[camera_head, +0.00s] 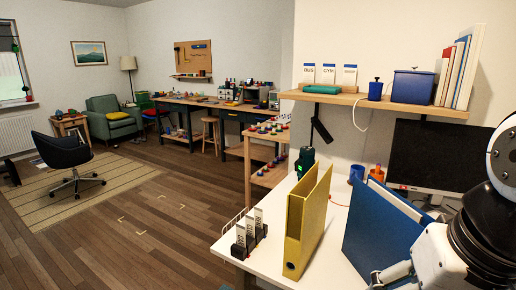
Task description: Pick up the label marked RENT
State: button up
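Three white label cards stand on the wall shelf at upper right. The left one (309,73) seems to read BUS, the middle one (329,74) seems to read GYM, and the right one (350,75) is too small to read surely. Three more white cards with dark print (250,229) stand in a dark holder (238,250) at the desk's left edge; their words are not legible. I cannot tell which card reads RENT. My gripper (385,277) is partly in view at the bottom right, below the blue binder and apart from all cards. Its opening does not show clearly.
A yellow binder (305,225) and a blue binder (382,232) stand on the white desk (277,255), between the card holder and my arm. A monitor (438,155) stands behind at right. The shelf (380,100) also holds a blue box (412,87) and books (458,70).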

aim_at(258, 212)
jog(key=i+j+z, duration=0.2)
jog(key=i+j, duration=0.2)
jog(key=i, duration=0.15)
jog(key=i+j+z, duration=0.2)
jog(key=i+j, duration=0.25)
jog(key=i, duration=0.1)
